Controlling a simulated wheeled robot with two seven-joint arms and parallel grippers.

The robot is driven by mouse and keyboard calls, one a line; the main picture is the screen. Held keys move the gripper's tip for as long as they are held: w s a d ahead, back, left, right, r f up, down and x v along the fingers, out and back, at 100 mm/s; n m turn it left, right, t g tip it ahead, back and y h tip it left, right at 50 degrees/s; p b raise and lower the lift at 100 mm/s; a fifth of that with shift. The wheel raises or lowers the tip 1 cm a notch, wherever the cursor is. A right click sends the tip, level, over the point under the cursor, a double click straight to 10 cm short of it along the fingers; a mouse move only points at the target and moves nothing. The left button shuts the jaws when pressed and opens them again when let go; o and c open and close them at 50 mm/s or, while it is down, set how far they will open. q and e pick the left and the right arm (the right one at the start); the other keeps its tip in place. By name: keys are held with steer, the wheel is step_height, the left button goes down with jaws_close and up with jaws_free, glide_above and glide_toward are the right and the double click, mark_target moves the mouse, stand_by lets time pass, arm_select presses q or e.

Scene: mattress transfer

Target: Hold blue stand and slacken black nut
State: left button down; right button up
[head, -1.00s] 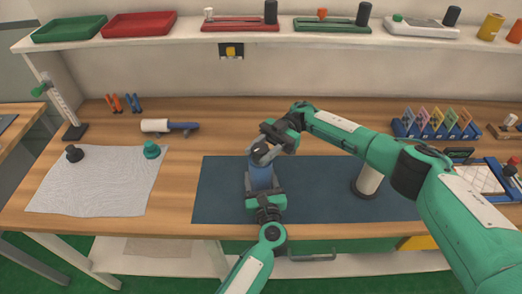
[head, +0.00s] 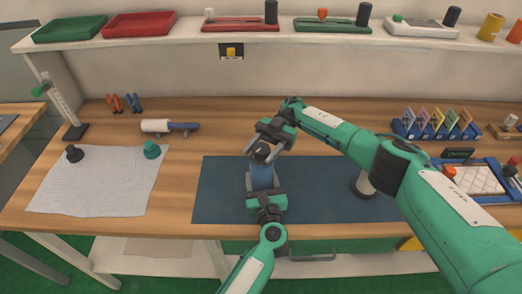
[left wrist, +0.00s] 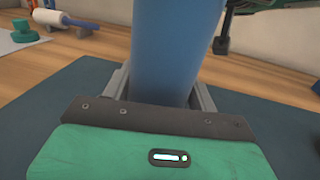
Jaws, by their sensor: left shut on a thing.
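The blue stand (head: 262,176) stands upright on the dark blue mat (head: 222,188). The black nut (head: 261,152) sits at its top. My left gripper (head: 262,185) is shut on the lower part of the stand from the front; the left wrist view shows the blue body (left wrist: 177,50) between its fingers. My right gripper (head: 264,148) is at the stand's top, its fingers spread apart on either side of the nut, with gaps showing. In the left wrist view a dark finger of the right gripper (left wrist: 224,35) shows at upper right.
A white cylinder (head: 364,184) stands partly behind my right arm on the mat. A grey cloth (head: 100,185) with a black knob (head: 74,153) and a green knob (head: 152,150) lies at left. A white and blue tool (head: 168,126) lies behind. The left mat is clear.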

mark_target(261, 147)
steer(key=shift+o, duration=0.5)
step_height(261, 147, up, 10)
stand_by(0.3)
